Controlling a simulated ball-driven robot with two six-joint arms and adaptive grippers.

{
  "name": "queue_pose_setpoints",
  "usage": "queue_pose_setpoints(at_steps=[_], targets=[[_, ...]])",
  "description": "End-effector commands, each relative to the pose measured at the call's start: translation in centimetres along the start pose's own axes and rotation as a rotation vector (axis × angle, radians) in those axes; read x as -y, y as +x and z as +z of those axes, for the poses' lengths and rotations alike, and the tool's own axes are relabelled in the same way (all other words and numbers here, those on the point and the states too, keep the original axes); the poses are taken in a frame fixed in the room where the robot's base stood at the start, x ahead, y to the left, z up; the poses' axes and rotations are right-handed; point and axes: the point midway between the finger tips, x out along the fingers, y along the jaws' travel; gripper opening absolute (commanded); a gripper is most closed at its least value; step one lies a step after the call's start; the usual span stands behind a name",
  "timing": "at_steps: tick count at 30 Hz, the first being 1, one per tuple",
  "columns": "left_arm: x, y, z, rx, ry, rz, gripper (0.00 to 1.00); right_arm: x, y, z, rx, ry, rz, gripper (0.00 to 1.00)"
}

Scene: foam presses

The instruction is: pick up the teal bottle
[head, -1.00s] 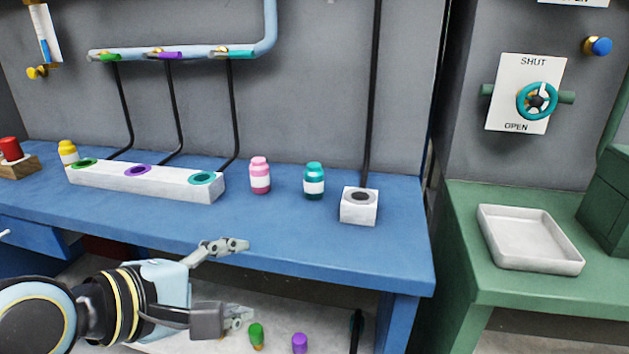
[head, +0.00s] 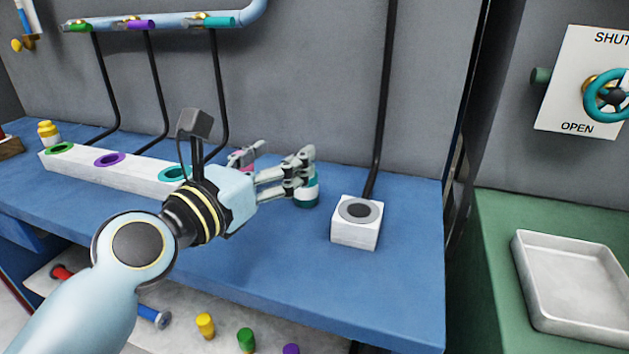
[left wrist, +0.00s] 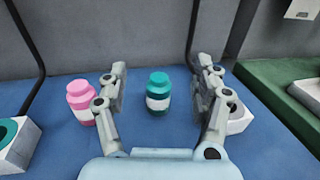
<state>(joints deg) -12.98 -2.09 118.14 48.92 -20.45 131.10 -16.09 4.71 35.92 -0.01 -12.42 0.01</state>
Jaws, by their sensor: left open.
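The teal bottle (left wrist: 158,93) stands upright on the blue bench, with a white label band. In the left wrist view it is between the two open fingers of my left gripper (left wrist: 162,92), with gaps on both sides, a little beyond the palm. In the head view the teal bottle (head: 307,193) is mostly hidden behind the fingers of my left gripper (head: 275,172). A pink bottle (left wrist: 80,100) stands just outside the left finger in the wrist view; in the head view it is mostly hidden. My right gripper is not in view.
A white block with a dark round pad (head: 356,236) stands right of the teal bottle. A long white block with coloured rings (head: 75,166) lies left. A yellow bottle (head: 48,133) stands far left. A white tray (head: 535,300) sits on the green bench. The blue bench front is clear.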

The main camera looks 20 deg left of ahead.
Motion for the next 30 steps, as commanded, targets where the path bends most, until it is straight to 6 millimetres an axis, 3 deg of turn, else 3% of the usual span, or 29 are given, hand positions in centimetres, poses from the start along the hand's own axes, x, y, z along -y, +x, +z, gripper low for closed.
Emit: queue_pose_setpoints(at_steps=[1, 3, 9, 20, 24, 30], targets=[[0.0, -0.1, -2.1, -0.007, -0.003, -0.001, 0.66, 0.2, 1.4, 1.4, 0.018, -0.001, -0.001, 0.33], [0.0, -0.1, -3.9, -0.008, -0.002, -0.001, 0.66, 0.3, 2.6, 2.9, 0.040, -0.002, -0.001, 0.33], [0.0, -0.1, -7.4, -0.007, 0.002, -0.001, 0.66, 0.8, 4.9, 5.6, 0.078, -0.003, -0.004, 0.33], [0.0, 4.0, -6.5, -0.001, 0.003, 0.000, 0.66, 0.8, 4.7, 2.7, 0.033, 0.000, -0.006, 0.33], [0.0, 6.3, -6.5, -0.002, 0.003, 0.000, 0.66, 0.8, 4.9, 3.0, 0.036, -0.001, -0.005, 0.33], [0.0, 7.5, -6.6, -0.004, 0.003, 0.000, 0.66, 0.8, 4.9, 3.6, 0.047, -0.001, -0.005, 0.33]])
